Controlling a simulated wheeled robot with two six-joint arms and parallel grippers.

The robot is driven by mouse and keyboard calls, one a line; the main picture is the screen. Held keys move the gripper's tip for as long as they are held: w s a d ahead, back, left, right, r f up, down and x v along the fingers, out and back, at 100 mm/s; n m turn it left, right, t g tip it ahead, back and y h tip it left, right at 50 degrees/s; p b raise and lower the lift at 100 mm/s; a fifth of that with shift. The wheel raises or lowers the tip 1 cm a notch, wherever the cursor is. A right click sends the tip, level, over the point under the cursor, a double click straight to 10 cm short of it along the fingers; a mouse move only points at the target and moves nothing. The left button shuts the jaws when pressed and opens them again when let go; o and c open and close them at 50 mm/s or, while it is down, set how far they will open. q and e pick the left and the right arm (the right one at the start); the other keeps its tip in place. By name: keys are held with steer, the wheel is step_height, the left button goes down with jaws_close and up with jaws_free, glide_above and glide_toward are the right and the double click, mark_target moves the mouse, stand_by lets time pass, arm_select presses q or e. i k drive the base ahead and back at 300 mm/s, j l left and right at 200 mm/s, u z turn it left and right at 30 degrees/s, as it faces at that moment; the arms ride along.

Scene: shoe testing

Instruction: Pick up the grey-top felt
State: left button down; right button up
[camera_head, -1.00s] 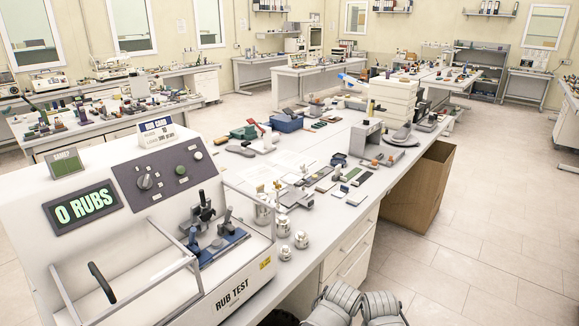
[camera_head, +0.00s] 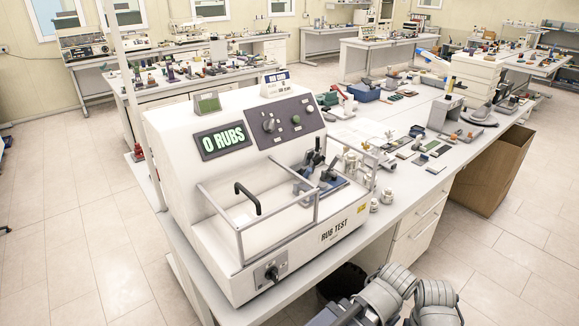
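Several small pads and blocks lie on the long white bench, among them a dark green one (camera_head: 441,151) and a pale one (camera_head: 435,169). They are too small for me to tell which, if any, is the grey-top felt. The white rub test machine (camera_head: 190,160) stands at the near end of the bench, its display reading 0 RUBS. Grey joints of my arms show at the bottom right, in front of the bench. Neither gripper's fingers can be seen.
A brown open box (camera_head: 492,172) stands on the floor against the bench's right side. White trays (camera_head: 470,75) are stacked farther back. Small metal weights (camera_head: 386,196) stand beside the machine. A dark bin (camera_head: 340,285) is under the bench. The floor at right is clear.

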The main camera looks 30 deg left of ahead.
mark_target(323, 186)
steer(key=k+j+z, duration=0.15)
steer(key=j, duration=0.35)
steer(key=k+j+z, duration=0.15)
steer(key=k+j, duration=0.25)
steer(key=k+j+z, duration=0.15)
steer(key=k+j, duration=0.15)
steer(key=j, duration=0.15)
steer(key=j+z, duration=0.1)
steer(key=j, duration=0.3)
steer(key=k+j+z, duration=0.1)
steer(key=j, duration=0.3)
steer(key=k+j+z, duration=0.1)
steer(key=j, duration=0.35)
steer(key=j+z, duration=0.1)
steer(key=j, duration=0.3)
steer(key=k+j+z, duration=0.1)
steer(key=j, duration=0.25)
steer(key=k+j+z, duration=0.1)
steer(key=j, duration=0.3)
steer(key=j+z, duration=0.15)
steer(key=j, duration=1.15)
